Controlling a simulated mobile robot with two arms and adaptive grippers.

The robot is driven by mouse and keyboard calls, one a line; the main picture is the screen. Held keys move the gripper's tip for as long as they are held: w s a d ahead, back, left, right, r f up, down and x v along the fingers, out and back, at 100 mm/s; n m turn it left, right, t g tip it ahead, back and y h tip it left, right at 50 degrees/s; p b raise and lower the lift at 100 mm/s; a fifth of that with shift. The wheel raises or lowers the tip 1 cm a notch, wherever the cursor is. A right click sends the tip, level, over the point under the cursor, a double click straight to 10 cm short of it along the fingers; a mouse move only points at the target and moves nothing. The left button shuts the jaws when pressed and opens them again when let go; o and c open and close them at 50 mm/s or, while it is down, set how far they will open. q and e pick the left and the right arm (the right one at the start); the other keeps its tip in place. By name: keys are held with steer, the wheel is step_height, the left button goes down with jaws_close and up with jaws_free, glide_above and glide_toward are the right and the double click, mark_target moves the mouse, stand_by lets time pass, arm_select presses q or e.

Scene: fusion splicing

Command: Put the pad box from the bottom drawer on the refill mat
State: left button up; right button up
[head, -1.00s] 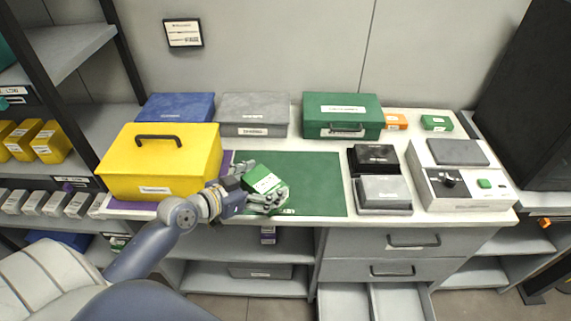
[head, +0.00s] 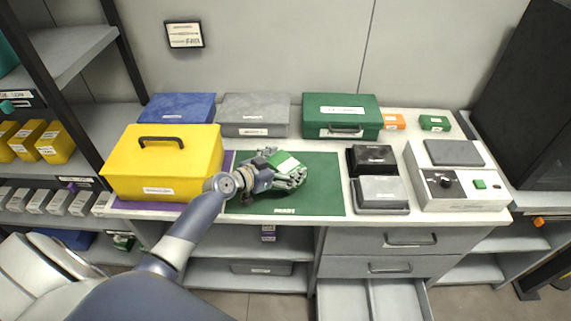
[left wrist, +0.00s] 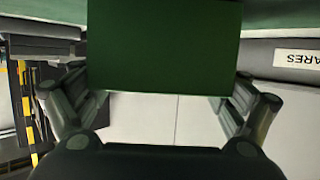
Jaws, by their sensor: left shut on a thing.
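The green pad box (head: 283,163) with a pale label is in my left gripper (head: 290,174), which is shut on it. In the head view the box is over the middle of the green refill mat (head: 320,195); I cannot tell whether it touches the mat. In the left wrist view the box (left wrist: 165,48) fills the space between the two fingers of the gripper (left wrist: 160,100). The bottom drawer (head: 372,300) stands open below the worktop at the right, and its visible inside looks empty. My right gripper is not in view.
A yellow case (head: 160,165) stands left of the mat. Grey (head: 253,115) and green (head: 342,115) cases stand behind it. Black (head: 372,159) and grey (head: 381,192) boxes and a splicer-like device (head: 460,180) are on the right. The mat's right part is clear.

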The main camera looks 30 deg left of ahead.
arm_select(q)
steer(key=shift+f, duration=0.25)
steer(key=shift+f, duration=0.15)
steer(key=o, duration=0.8)
steer(key=shift+o, duration=0.2)
